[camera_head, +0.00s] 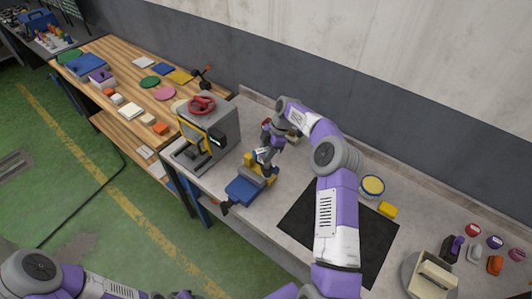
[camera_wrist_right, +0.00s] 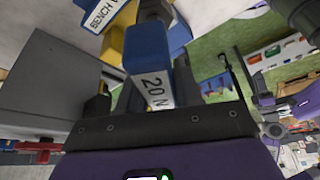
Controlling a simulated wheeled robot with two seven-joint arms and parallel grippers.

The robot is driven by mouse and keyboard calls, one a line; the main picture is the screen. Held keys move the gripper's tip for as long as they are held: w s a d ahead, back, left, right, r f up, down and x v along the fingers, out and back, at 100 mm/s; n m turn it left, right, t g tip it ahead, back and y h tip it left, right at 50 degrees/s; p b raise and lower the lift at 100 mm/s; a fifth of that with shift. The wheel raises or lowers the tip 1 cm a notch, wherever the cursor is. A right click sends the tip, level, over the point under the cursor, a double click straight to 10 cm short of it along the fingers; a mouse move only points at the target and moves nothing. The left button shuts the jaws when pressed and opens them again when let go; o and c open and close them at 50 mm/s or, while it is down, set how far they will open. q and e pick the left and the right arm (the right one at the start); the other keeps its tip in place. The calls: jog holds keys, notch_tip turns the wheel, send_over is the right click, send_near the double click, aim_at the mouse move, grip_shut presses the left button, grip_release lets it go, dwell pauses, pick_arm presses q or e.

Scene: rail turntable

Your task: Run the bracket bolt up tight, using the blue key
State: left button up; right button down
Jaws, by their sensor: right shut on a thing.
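The blue key (camera_wrist_right: 148,48), with a white label reading "20 N", is between the fingers of my right gripper (camera_wrist_right: 150,95) in the right wrist view. In the head view my right gripper (camera_head: 264,150) is shut on it, above a blue bench vice (camera_head: 243,190) with yellow and grey parts. A white label starting "BENCH V" (camera_wrist_right: 104,15) shows past the key in the wrist view. The key's working end and the bracket bolt are hidden, so I cannot tell whether they touch. My left arm enters at the bottom left; its gripper is not clearly visible.
A grey machine with a red handwheel (camera_head: 202,104) stands close left of the vice. A wooden table (camera_head: 105,70) holds several small items.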

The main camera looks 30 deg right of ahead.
jog(key=shift+f+b, duration=0.65)
jog(key=shift+f, duration=0.25)
jog(key=shift+w+m+t+h+b, duration=0.15)
jog(key=shift+m+t+b, duration=0.3)
jog(key=shift+m+b, duration=0.65)
jog(key=shift+s+m+t+h+b, duration=0.15)
jog(key=shift+m+t+b, duration=0.3)
jog(key=shift+m+b, duration=0.6)
jog(key=shift+w+m, duration=0.15)
jog(key=shift+m, duration=0.3)
jog(key=shift+d+m+t+h+b, duration=0.1)
jog(key=shift+m+t+h+b, duration=0.25)
jog(key=shift+m+b, duration=0.6)
jog(key=shift+m+t+h+b, duration=0.35)
jog(key=shift+m+b, duration=0.3)
jog(key=shift+m, duration=0.8)
jog(key=shift+w+m, duration=0.1)
jog(key=shift+m, duration=0.2)
